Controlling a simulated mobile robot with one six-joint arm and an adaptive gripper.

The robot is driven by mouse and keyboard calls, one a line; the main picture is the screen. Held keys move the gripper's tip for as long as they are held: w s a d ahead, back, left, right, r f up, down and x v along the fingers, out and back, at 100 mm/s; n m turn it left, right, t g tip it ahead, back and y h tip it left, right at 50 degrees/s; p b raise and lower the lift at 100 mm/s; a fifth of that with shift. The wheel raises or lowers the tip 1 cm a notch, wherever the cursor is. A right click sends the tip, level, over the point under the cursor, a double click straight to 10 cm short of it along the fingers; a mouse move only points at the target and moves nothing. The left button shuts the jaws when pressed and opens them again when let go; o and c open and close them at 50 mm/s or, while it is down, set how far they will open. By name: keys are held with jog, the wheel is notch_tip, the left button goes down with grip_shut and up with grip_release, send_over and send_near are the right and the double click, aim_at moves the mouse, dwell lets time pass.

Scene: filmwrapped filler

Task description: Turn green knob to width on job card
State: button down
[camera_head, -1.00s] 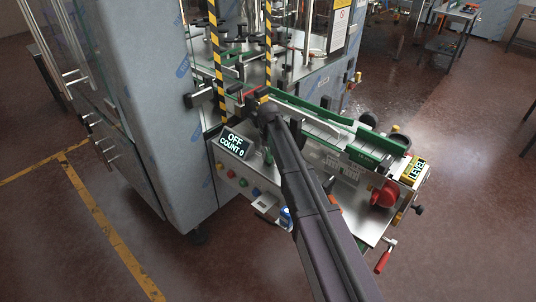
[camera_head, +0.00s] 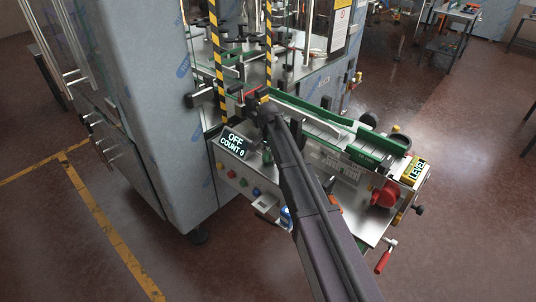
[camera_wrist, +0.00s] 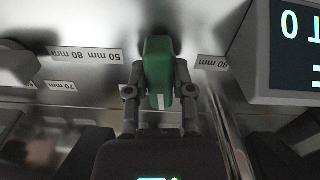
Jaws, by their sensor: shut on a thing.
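The green knob (camera_wrist: 158,62) fills the middle of the wrist view, an upright bar with a white mark on its near end. My gripper (camera_wrist: 160,93) is shut on it, one finger on each side. Upside-down width labels sit around the knob on the metal panel: one reads 50 mm and 80 mm (camera_wrist: 86,54), one 80 mm (camera_wrist: 212,63), and one 70 mm (camera_wrist: 61,86). In the head view my arm covers most of this spot, and a small dark green part (camera_head: 267,156) shows beside it.
A dark display (camera_head: 236,142) reading OFF and COUNT 0 stands close to the arm; its edge also shows in the wrist view (camera_wrist: 262,75). Coloured buttons (camera_head: 243,183) line the panel below. A green-railed conveyor (camera_head: 335,125) and a red knob (camera_head: 386,195) are to the right.

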jog(key=m, duration=0.5)
jog(key=shift+a+m, duration=0.1)
jog(key=shift+m, duration=0.2)
jog(key=m, duration=0.4)
jog(key=shift+w, duration=0.15)
jog(key=m, duration=0.5)
jog(key=shift+w, duration=0.1)
jog(key=m, duration=0.4)
jog(key=shift+w+m, duration=0.1)
jog(key=shift+m, duration=0.3)
jog(key=shift+c, duration=2.4)
grip_release()
